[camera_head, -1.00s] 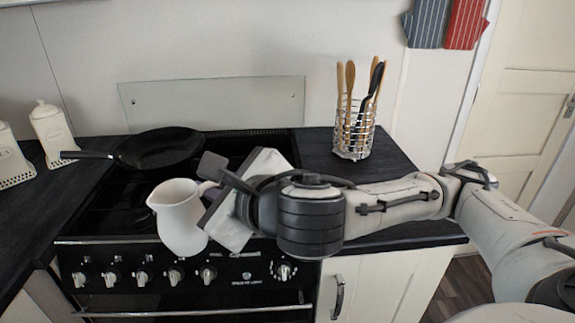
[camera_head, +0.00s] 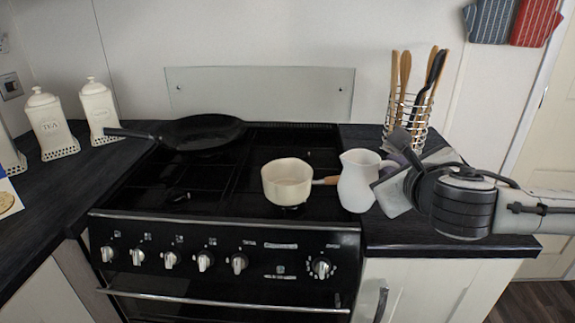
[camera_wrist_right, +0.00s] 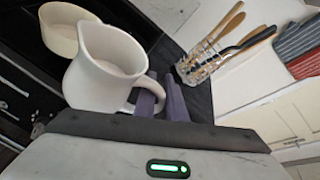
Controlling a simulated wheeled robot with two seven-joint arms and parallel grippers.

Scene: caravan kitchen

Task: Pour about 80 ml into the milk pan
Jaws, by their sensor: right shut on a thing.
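The cream milk pan (camera_head: 287,183) sits on the front right of the hob in the head view, its wooden handle (camera_head: 325,181) pointing right. It also shows at the upper left of the right wrist view (camera_wrist_right: 60,30). A white jug (camera_head: 357,182) stands upright just right of the pan, in front of the handle's end, with its spout to the left. My right gripper (camera_head: 393,165) is shut on the jug's handle, which shows between the fingers in the right wrist view (camera_wrist_right: 148,97). I cannot tell whether the jug touches the worktop. My left gripper is not in view.
A black frying pan (camera_head: 203,131) lies on the back left of the hob. A wire utensil holder (camera_head: 408,118) stands behind my right gripper. White canisters (camera_head: 52,125) stand at the left. The hob's front left is clear.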

